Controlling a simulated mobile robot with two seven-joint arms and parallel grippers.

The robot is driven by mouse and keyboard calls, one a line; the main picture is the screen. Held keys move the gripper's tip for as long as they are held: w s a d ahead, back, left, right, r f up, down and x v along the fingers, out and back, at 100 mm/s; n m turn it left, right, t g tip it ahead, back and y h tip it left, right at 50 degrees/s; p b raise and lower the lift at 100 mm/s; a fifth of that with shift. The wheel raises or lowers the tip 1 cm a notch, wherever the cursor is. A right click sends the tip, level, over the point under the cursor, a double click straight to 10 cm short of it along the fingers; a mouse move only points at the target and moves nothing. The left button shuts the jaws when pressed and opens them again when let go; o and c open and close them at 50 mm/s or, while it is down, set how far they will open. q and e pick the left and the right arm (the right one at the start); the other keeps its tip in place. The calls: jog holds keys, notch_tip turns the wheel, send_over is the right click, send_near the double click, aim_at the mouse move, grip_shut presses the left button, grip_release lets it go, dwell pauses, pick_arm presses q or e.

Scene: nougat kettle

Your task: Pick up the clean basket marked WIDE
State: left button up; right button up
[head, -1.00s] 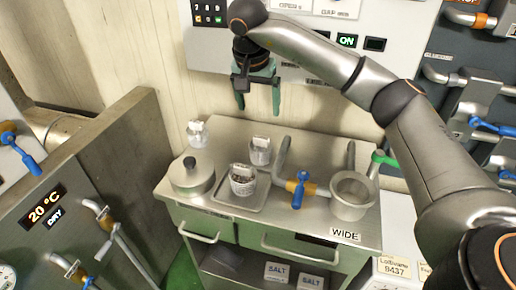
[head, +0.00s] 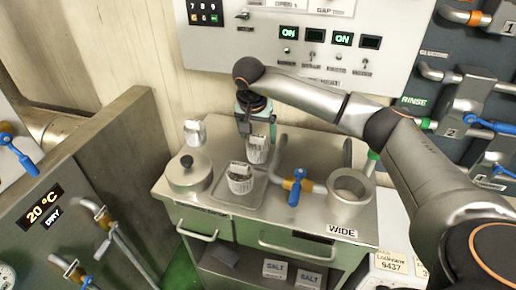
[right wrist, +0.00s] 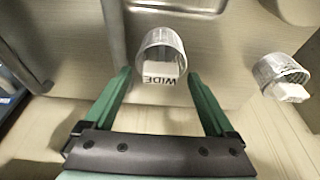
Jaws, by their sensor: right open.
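The basket marked WIDE (right wrist: 161,50) shows in the right wrist view as a pale mesh basket with a white tag reading WIDE. It appears to be the back-middle basket (head: 257,150) on the steel cart in the head view. My right gripper (head: 258,132) is open above and behind it. In the right wrist view its green fingers (right wrist: 162,88) stand left and right of the basket, which is ahead of their tips and not gripped. I cannot tell whether the basket is clean. My left gripper is not in view.
A second basket (head: 195,132) stands at the back left and a third, dark-filled basket (head: 240,182) on a tray (head: 222,197). A lidded pot (head: 188,176), a blue-handled valve (head: 295,188) and a steel pot (head: 349,190) stand nearby. The wall panel (head: 300,70) is close behind.

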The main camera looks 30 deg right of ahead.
grip_shut()
dwell(0.8)
